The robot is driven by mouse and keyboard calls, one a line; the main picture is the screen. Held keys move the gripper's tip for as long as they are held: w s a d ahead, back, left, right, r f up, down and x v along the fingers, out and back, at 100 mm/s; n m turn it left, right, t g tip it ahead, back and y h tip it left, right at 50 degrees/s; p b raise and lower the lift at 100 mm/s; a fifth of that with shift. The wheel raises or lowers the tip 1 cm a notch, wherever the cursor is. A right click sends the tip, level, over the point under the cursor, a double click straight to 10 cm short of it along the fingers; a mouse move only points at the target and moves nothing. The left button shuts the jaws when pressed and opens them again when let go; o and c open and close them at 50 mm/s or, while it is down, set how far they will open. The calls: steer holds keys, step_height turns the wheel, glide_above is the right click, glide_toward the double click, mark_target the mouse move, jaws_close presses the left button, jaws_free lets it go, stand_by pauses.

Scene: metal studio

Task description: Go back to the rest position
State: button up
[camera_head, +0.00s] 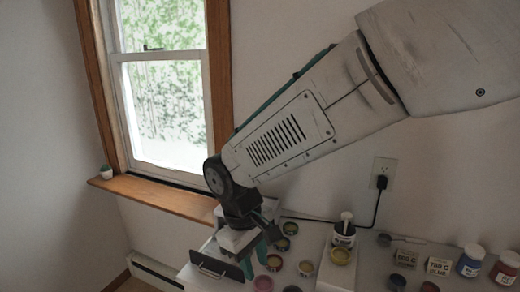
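My arm reaches from the upper right down to the left. My gripper (249,262) is at its lower end, low over the left part of the work surface, pointing down. Teal finger parts show beside a dark plate with a handle. The fingertips are partly hidden, so I cannot tell whether the gripper is open or shut, or whether it touches anything.
Several small open paint pots (274,262) stand just right of my gripper. A black-and-white bottle (344,232) stands farther right, with blue (470,262) and red (504,268) jars at the far right. A window (165,90) with a wooden sill (160,196) is behind.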

steer(key=s+d+r+m, duration=0.3)
steer(key=s+d, duration=0.2)
steer(key=d, duration=0.4)
steer(key=s+d+r+m+t+y, duration=0.1)
steer(key=s+d+r+m, duration=0.2)
steer(key=d, duration=0.6)
steer(key=s+d+r+m+y, duration=0.1)
steer(key=s+d+r+m, duration=0.2)
steer(key=s+d, duration=0.5)
steer(key=shift+d+r+m+t, duration=0.25)
steer(key=shift+d+m, duration=0.45)
steer(key=shift+d, duration=0.4)
